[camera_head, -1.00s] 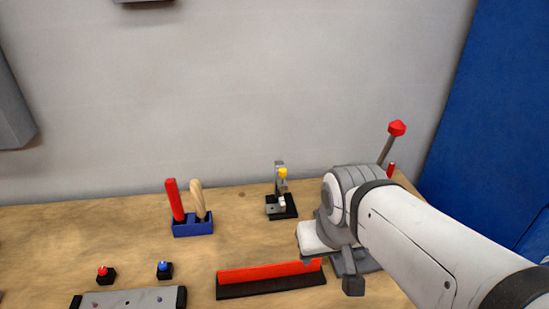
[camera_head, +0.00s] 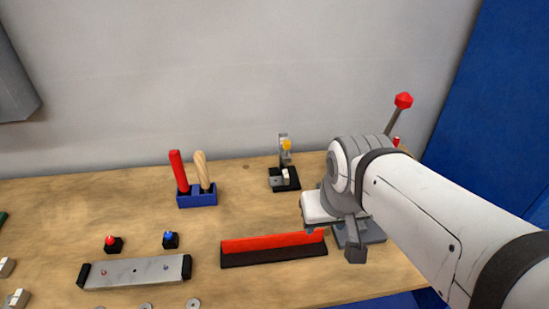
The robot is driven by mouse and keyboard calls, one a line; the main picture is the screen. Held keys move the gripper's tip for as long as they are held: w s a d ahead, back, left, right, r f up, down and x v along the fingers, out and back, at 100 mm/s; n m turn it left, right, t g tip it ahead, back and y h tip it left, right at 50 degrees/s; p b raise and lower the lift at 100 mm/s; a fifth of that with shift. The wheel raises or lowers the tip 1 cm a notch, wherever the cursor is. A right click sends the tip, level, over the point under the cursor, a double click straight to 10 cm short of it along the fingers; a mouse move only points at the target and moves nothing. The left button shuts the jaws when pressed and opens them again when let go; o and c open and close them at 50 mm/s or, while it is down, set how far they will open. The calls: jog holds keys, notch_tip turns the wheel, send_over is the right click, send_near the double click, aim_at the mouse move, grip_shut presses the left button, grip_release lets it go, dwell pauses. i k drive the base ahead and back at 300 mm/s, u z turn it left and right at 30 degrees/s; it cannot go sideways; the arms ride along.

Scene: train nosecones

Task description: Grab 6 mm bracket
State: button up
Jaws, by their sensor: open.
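My gripper (camera_head: 354,248) is at the end of the white arm on the right, over the wooden bench. It is open, and nothing shows in it; the arm's wrist hides part of it. Small light metal pieces, which may be brackets, lie at the lower left edge: one piece (camera_head: 6,267) and another (camera_head: 17,299) cut by the frame. I cannot read any size on them, so I cannot tell which is the 6 mm bracket. My gripper is far to the right of them.
A silver bar (camera_head: 140,271) with black ends, red button (camera_head: 112,244), blue button (camera_head: 170,239), red strip on a black base (camera_head: 273,243), blue holder (camera_head: 197,199) with two handles, and small yellow-topped device (camera_head: 285,173) stand on the bench (camera_head: 90,205). A red-knobbed lever (camera_head: 403,101) rises behind my arm.

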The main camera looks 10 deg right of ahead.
aim_at(284, 180)
jog(key=u, duration=0.05)
jog(key=k, duration=0.55)
jog(key=z, duration=2.1)
jog(key=k, duration=1.45)
jog(key=u, duration=1.4)
jog(key=i, duration=1)
jog(key=u, duration=0.05)
